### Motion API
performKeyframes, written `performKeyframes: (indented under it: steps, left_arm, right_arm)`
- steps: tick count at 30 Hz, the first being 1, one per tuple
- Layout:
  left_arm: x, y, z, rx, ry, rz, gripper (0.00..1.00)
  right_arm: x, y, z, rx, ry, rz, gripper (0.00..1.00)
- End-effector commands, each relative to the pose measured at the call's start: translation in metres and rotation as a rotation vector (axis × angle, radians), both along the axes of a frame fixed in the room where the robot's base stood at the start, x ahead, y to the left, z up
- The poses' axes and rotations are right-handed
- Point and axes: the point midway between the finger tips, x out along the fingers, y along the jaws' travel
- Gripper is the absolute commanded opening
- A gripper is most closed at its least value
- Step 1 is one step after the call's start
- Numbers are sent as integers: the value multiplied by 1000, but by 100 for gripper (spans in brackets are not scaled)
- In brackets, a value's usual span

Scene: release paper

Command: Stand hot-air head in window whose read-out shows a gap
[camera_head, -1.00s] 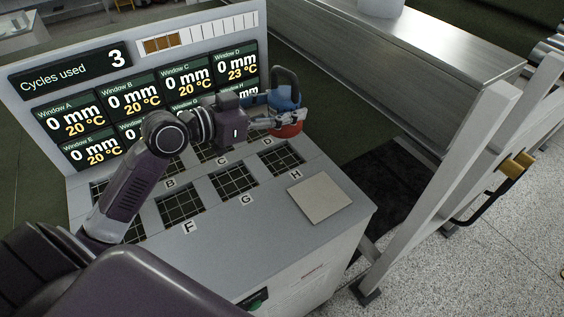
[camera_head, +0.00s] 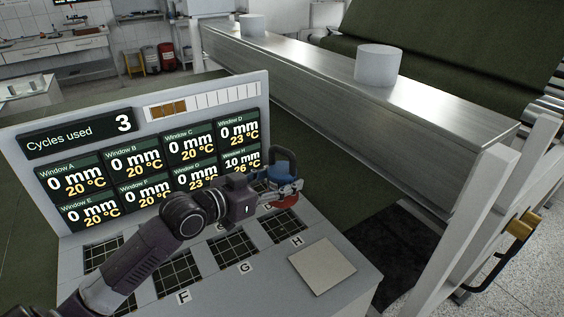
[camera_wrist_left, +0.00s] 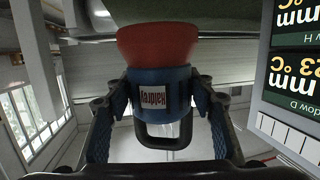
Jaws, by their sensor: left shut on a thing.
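The hot-air head, with a blue body, a dark loop handle and a red end (camera_head: 284,202), is at the right side of the panel. My left gripper (camera_head: 280,190) is shut around its blue body; the wrist view also shows the blue body (camera_wrist_left: 160,90) between both fingers. The red end points down; whether it touches the panel is unclear. The Window H read-out (camera_head: 242,164) shows 10 mm and 26 °C. Other legible read-outs show 0 mm. The window H grid (camera_head: 283,229) lies just below the head in the picture. My right gripper is out of view.
The window G grid (camera_head: 231,246) and window F grid (camera_head: 180,272) are bare. A pale square plate (camera_head: 322,266) lies at the panel's front right. The upright display board (camera_head: 258,84) stands behind the windows. A long metal beam (camera_head: 350,115) runs behind on the right.

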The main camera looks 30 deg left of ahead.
Motion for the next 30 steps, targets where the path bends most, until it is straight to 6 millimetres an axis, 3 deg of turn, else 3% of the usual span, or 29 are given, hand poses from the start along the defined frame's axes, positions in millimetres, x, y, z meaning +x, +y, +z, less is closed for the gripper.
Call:
performKeyframes:
  steps: [6,14,21,30]
  left_arm:
    - [0,0,-38,-2,-10,1,0]
    - [1,0,-56,-1,-10,1,0]
    - [1,0,-87,-2,-11,1,0]
    - [1,0,-94,-1,-12,0,0]
  right_arm:
    - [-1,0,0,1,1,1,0]
    - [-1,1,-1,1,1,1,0]
    - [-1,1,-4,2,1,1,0]
    - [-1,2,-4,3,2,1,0]
